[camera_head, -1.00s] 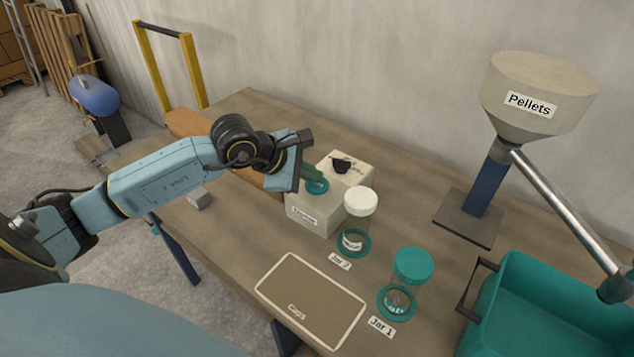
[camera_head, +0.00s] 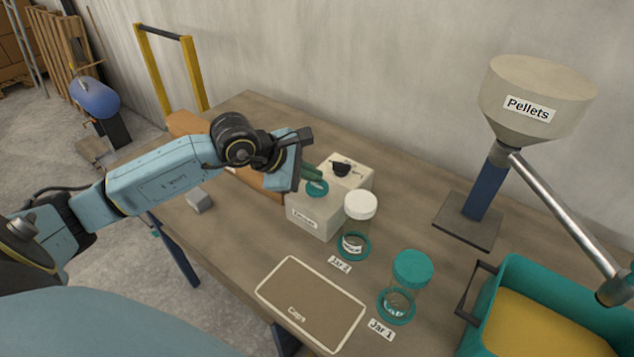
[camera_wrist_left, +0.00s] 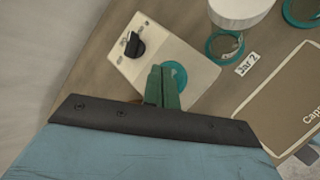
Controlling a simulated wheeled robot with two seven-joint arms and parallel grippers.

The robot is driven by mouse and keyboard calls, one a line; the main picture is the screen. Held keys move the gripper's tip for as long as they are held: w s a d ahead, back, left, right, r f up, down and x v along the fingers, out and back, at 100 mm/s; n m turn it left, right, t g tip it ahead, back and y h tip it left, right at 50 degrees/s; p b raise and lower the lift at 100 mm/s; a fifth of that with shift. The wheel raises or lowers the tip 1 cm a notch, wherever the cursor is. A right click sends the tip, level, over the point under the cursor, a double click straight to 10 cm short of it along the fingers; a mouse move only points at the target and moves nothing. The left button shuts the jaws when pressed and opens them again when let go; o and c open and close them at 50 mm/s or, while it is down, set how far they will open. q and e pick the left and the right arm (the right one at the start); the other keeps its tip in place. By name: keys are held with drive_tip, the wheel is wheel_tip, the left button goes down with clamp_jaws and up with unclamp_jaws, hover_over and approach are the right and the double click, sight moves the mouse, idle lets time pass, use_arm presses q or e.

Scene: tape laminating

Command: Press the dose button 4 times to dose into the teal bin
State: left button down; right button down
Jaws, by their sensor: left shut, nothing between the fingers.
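A cream dispenser box (camera_head: 311,217) stands on the table with a round teal button (camera_head: 318,188) on its lower step and a black knob (camera_head: 341,169) on its raised part. My left gripper (camera_head: 312,174) is shut and empty, its green fingertips at the teal button. In the left wrist view the fingers (camera_wrist_left: 162,84) overlap the edge of the button (camera_wrist_left: 175,76); I cannot tell if they touch it. The teal bin (camera_head: 487,308) at the lower right holds a layer of yellow material (camera_head: 540,330). My right gripper is not in view.
A Pellets hopper (camera_head: 530,95) stands behind the bin with a metal tube (camera_head: 565,215) reaching over it. A white-lidded jar (camera_head: 360,206) and a teal-lidded jar (camera_head: 412,268) stand right of the dispenser. A Caps mat (camera_head: 308,300) lies in front. A small grey block (camera_head: 199,201) lies left.

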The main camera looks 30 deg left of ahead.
sight(312, 187)
use_arm(q)
drive_tip(key=shift+r, duration=0.25)
drive_tip(key=shift+r+p, duration=1.45)
drive_tip(key=shift+r, duration=1)
idle(0.8)
